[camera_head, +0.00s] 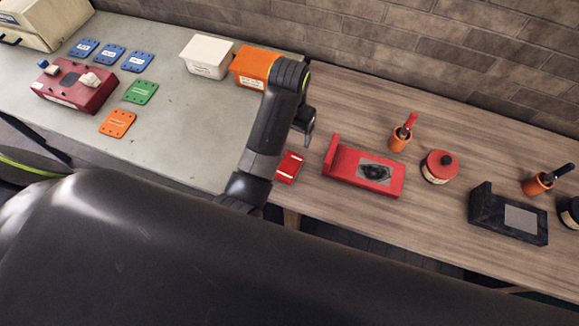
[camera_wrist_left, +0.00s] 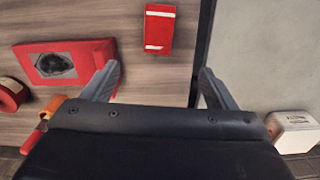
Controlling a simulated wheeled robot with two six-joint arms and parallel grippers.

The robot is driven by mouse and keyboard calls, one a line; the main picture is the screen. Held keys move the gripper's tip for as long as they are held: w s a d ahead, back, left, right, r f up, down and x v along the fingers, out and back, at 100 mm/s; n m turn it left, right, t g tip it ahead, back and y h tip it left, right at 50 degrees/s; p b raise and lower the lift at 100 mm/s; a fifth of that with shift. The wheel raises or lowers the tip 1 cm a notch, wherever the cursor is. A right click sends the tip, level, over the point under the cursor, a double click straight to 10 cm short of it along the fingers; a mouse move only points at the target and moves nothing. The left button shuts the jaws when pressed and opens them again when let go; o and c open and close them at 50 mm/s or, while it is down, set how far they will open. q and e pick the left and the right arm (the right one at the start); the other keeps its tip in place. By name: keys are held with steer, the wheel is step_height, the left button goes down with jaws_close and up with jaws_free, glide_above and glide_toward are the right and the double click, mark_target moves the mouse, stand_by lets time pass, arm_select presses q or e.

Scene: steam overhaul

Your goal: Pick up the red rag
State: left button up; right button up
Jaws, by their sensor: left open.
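The red rag (camera_head: 288,167), with white stripes, lies flat on the wooden table near its front edge, by the seam with the grey table. It also shows whole at the top centre of the left wrist view (camera_wrist_left: 159,30). My left gripper (camera_head: 309,127) is above the table, just beyond and right of the rag in the head view. In the left wrist view its fingers (camera_wrist_left: 158,76) are spread wide with nothing between them, and the rag lies past the fingertips, untouched. My right gripper is in neither view.
A red holder (camera_head: 335,160) with a dark patch stands close right of the rag. Further right are an orange cup (camera_head: 397,141), a red tin (camera_head: 437,172) and a black holder (camera_head: 484,213). An orange bin (camera_head: 249,66) and white bin (camera_head: 207,59) stand behind my left arm.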

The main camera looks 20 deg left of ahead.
arm_select(q)
step_height(320, 180, down, 3)
steer(key=b, duration=0.2)
steer(key=p, duration=0.2)
glide_above(289, 165)
steer(key=f, duration=0.8)
steer(key=shift+w+f, duration=0.2)
steer(key=shift+f, duration=0.2)
steer(key=shift+s+f, duration=0.15)
steer(key=shift+f, duration=0.4)
step_height(289, 165, down, 3)
steer(key=shift+s+d+p, duration=0.1)
steer(key=shift+s+p, duration=0.05)
steer(key=shift+p, duration=0.3)
steer(key=shift+f, duration=0.6)
steer(key=c, duration=1.1)
